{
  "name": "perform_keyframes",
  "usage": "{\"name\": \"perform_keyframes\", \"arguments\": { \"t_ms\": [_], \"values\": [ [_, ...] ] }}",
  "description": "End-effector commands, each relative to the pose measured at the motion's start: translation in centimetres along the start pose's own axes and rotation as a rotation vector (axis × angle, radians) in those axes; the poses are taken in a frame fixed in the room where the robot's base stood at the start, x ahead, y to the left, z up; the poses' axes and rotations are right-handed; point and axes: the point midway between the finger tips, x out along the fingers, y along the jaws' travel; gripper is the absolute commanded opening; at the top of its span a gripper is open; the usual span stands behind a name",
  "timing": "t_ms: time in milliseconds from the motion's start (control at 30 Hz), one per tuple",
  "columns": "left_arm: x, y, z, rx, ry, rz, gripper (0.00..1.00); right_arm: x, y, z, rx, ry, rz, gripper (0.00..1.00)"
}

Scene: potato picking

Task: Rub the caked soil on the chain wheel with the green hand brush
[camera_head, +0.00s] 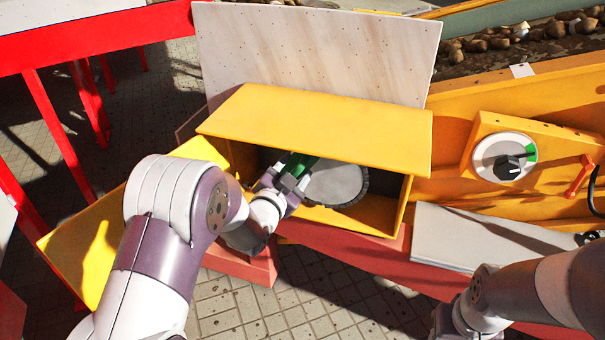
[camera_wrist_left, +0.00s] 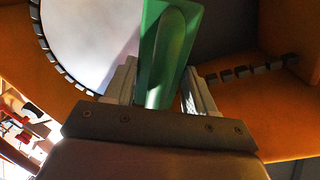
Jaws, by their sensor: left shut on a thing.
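The chain wheel (camera_head: 336,184) is a pale grey disc with a dark toothed chain round its rim, inside a yellow housing. It also shows at the upper left of the left wrist view (camera_wrist_left: 92,40). My left gripper (camera_head: 290,180) reaches into the open front of the housing, just left of the wheel. It is shut on the green hand brush (camera_wrist_left: 168,50), whose green part also shows in the head view (camera_head: 299,163). The bristles and any caked soil are hidden or too dark to tell. My right arm shows at the lower right, but its fingertips are not clear.
The yellow housing (camera_head: 318,125) has a top above and walls close around my left gripper. A control panel with a dial (camera_head: 503,157) and a red lever (camera_head: 580,178) are at the right. A grey plate (camera_head: 480,238) lies below them. Red rails (camera_head: 90,38) stand at the left.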

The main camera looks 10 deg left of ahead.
Motion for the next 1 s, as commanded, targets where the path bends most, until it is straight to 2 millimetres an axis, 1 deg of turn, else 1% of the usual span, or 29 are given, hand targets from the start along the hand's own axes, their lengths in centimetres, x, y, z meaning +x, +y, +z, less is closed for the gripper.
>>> {"name": "perform_keyframes", "arguments": {
  "t_ms": [33, 267, 367, 600, 700, 800, 1000],
  "values": [
    [0.1, -0.5, -0.2, 0.000, 0.005, -0.010, 0.06, 0.0, 0.0, 0.0, 0.000, 0.000, 0.000, 0.40],
    [0.1, -0.6, -0.3, -0.001, 0.007, -0.012, 0.06, 0.0, 0.0, 0.0, 0.000, 0.000, 0.000, 0.40],
    [-0.9, -0.4, -0.3, -0.001, 0.006, -0.011, 0.06, -0.2, 0.0, 0.0, 0.000, 0.000, 0.000, 0.40],
    [-4.2, -0.1, -0.2, -0.001, 0.004, -0.008, 0.06, -0.5, 0.0, -0.1, 0.000, 0.000, 0.000, 0.40],
    [-5.3, 0.1, -0.1, -0.001, 0.003, -0.007, 0.06, -0.6, 0.0, -0.1, 0.000, 0.000, 0.000, 0.40],
    [-5.8, 0.2, -0.1, -0.001, 0.004, -0.007, 0.06, -0.6, 0.0, -0.1, 0.000, 0.000, 0.000, 0.40],
    [-5.9, 0.3, -0.1, -0.001, 0.003, -0.006, 0.06, -0.6, 0.0, -0.1, 0.000, 0.000, 0.000, 0.40]
  ]
}}
